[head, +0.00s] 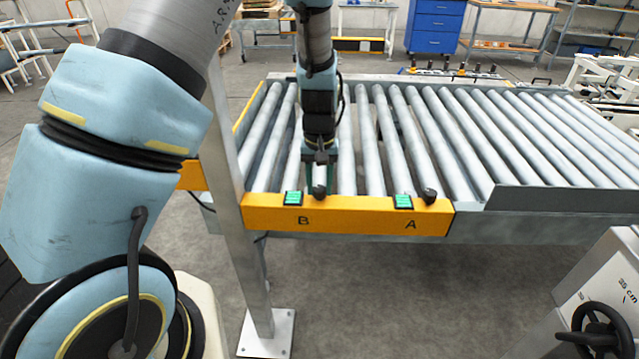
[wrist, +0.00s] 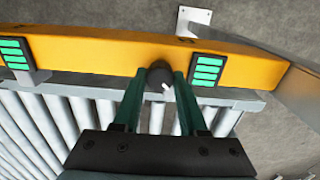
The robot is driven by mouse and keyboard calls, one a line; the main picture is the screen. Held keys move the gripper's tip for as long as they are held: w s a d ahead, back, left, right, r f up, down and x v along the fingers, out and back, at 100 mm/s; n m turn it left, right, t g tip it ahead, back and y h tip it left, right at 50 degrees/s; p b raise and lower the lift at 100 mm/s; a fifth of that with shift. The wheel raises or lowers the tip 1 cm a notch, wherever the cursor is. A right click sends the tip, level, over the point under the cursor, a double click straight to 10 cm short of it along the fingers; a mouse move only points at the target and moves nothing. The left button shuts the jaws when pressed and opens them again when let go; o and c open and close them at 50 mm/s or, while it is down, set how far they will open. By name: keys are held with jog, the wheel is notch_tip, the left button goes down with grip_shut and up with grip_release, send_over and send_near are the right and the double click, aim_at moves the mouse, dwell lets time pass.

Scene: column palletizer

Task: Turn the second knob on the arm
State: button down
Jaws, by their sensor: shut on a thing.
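An orange arm (head: 345,219) with the letters B and A crosses the front of the roller conveyor. It bears two dark knobs. The knob by B (head: 319,193) is under my gripper (head: 320,176), which points down with its green fingers on either side of the knob. In the wrist view the fingertips of my gripper (wrist: 164,78) are shut on this knob (wrist: 156,83), which carries a small white pointer mark. The knob by A (head: 429,195) stands free at the arm's right end. The fingers partly hide the held knob.
A green display (head: 293,198) sits left of B and another green display (head: 403,201) is above A. A metal post (head: 240,215) stands close at the arm's left. The conveyor rollers (head: 480,135) behind are empty. A handwheel machine (head: 605,310) is at the right front.

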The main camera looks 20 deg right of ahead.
aim_at(319, 189)
jog(key=shift+n+p, duration=0.35)
jog(key=shift+n, duration=1.25)
jog(key=shift+c, duration=2.2)
grip_release()
notch_tip(319, 189, up, 11)
jog(key=b, duration=0.2)
jog(key=shift+f, duration=0.1)
